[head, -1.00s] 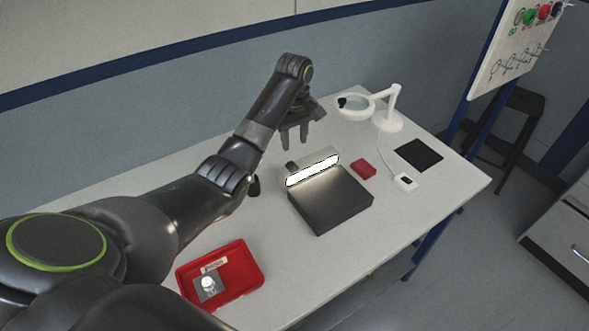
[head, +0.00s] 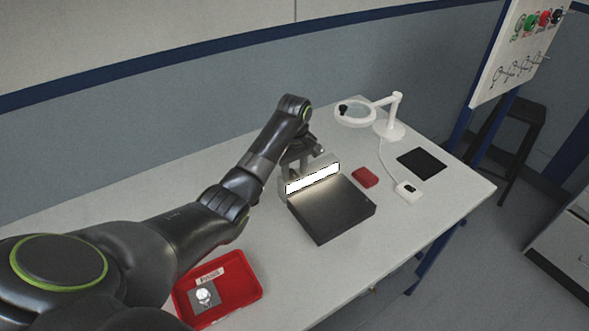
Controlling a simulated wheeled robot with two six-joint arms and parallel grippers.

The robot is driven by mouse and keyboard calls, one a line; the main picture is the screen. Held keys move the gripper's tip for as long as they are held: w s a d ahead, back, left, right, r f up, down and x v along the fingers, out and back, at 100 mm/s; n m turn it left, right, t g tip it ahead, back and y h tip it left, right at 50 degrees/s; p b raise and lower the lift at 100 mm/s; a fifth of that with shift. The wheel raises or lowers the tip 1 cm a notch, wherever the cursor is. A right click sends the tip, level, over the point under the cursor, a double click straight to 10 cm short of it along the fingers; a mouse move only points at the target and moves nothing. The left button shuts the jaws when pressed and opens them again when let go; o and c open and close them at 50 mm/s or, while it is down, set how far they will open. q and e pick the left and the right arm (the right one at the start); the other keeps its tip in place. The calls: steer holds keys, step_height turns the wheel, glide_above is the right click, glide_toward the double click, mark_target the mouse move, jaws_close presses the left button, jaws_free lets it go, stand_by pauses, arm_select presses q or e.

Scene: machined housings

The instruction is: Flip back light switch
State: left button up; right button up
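A dark flat box (head: 333,211) on the white table carries a brightly lit white light bar (head: 312,178) along its rear edge. My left gripper (head: 301,158) is down just behind the light bar. Its fingertips are partly hidden by the bar, and I cannot tell whether they touch it. A small white switch box (head: 408,191) with a dark top lies on the right, joined by a cord to the magnifier lamp. No switch shows on the lit box; its rear is hidden. My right gripper is not in view.
A red tray (head: 250,290) with a small metal part stands at the front left. A small red block (head: 365,177), a black mat (head: 421,162) and a white magnifier lamp (head: 390,129) stand on the right. The front right table surface is clear.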

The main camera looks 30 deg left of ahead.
arm_select(q)
jaws_close()
steer(key=shift+a+r+p, duration=0.15)
steer(key=shift+r+p, duration=0.15)
steer(key=shift+p, duration=0.5)
steer(key=shift+g+h+p, duration=0.3)
steer(key=shift+h+p, duration=0.1)
steer(key=shift+h, duration=0.1)
steer(key=shift+w+a+f+g+h, duration=0.1)
steer(key=shift+w+a+g+h, duration=0.1)
steer(key=shift+g+h, duration=0.15)
steer(key=shift+f+h, duration=0.1)
steer(key=shift+h, duration=0.35)
steer(key=shift+w+a+f+g+h+b, duration=0.1)
steer(key=shift+a+g+h+b, duration=0.1)
steer(key=shift+g+h+b, duration=0.35)
steer(key=shift+h+b, duration=0.35)
steer(key=shift+b, duration=0.05)
steer(key=shift+r, duration=0.2)
jaws_free()
